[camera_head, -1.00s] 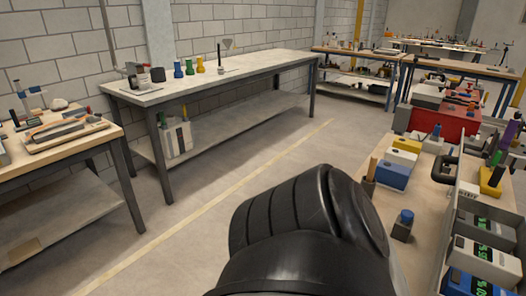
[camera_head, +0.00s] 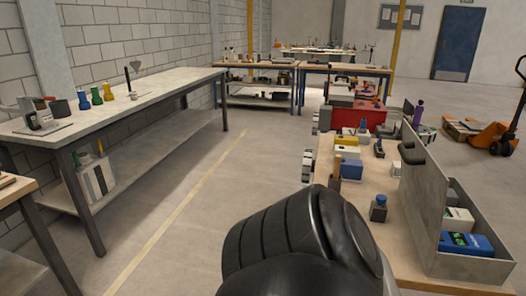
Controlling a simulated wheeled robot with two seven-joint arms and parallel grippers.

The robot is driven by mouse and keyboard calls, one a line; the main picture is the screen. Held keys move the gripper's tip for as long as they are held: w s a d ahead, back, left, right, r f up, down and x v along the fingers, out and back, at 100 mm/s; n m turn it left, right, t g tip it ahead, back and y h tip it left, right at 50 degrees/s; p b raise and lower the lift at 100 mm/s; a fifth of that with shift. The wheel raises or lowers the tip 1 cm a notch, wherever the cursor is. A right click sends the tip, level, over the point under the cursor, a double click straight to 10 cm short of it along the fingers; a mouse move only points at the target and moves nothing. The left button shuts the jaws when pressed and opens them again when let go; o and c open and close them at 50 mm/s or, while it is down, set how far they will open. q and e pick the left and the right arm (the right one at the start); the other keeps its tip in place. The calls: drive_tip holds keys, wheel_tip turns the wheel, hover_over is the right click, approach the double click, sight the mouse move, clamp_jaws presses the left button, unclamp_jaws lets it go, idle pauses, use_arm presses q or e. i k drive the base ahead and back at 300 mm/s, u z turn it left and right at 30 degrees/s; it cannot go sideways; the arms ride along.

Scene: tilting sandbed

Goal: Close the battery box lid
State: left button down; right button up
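The battery box (camera_head: 468,264) is a grey metal box at the right of the head view, on a light wooden bench top. It is open. Inside I see a blue battery block (camera_head: 466,243) with a green display and a white block (camera_head: 459,219) beside it. A tall grey panel (camera_head: 424,200) stands upright along the box's left side and looks like the raised lid. A dark handle (camera_head: 411,153) shows near its upper edge. A black rounded part of my own arm fills the bottom centre. Neither gripper is in view.
On the same bench stand a small block with a blue knob (camera_head: 378,208), a blue-and-yellow block (camera_head: 350,168) and a red case (camera_head: 357,116). A long workbench (camera_head: 130,101) runs along the left wall. An orange pallet jack (camera_head: 491,135) stands far right. The floor between benches is clear.

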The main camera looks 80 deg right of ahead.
sight(428, 185)
drive_tip(key=z, duration=4.95)
drive_tip(key=i, duration=0.35)
drive_tip(key=u, duration=0.25)
